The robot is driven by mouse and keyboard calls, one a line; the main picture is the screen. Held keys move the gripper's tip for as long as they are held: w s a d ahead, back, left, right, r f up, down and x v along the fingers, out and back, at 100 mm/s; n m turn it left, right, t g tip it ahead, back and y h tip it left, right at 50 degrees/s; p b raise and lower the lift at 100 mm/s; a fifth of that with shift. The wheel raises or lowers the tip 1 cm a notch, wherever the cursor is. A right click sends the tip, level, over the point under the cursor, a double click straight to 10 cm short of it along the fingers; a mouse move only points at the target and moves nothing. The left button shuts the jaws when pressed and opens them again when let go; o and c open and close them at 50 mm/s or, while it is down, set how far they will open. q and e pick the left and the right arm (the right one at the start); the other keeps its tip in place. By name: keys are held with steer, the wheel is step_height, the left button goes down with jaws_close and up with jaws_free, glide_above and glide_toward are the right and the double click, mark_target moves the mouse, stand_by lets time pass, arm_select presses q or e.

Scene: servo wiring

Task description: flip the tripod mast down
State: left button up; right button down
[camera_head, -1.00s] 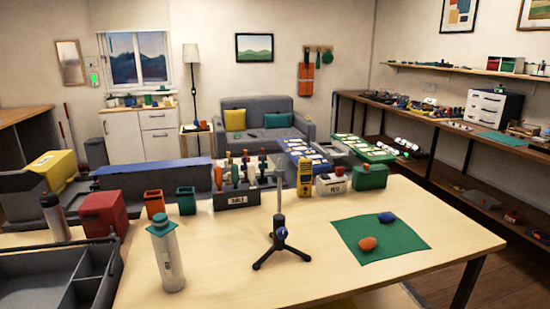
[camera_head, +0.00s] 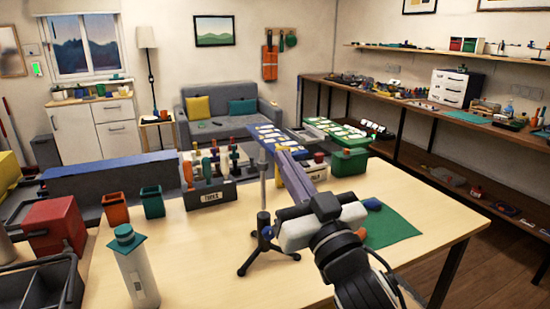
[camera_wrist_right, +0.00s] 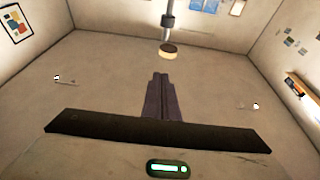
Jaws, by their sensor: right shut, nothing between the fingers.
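The black tripod (camera_head: 264,244) stands on the wooden table in the head view, legs spread, with a blue knob. Its thin grey mast (camera_head: 263,185) points straight up. My right gripper (camera_head: 283,152) reaches in from the lower right, its fingers shut and empty, just right of the mast in the picture. Whether they touch the mast I cannot tell. In the right wrist view the shut fingers (camera_wrist_right: 160,76) point up the picture. A grey pole with a pale round end (camera_wrist_right: 168,50) shows beyond them; I cannot tell what it is. My left gripper is not in view.
A white bottle with a teal cap (camera_head: 134,265) stands left of the tripod. A tool holder (camera_head: 210,195) and orange and green cups line the back edge. A green mat (camera_head: 390,226) lies right, partly hidden by my right arm. The tabletop around the tripod is mostly clear.

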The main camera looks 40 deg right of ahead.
steer(key=x, duration=1)
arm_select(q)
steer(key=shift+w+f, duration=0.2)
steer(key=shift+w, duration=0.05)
arm_select(e)
steer(key=shift+s+a+f, duration=0.1)
steer(key=shift+f, duration=2)
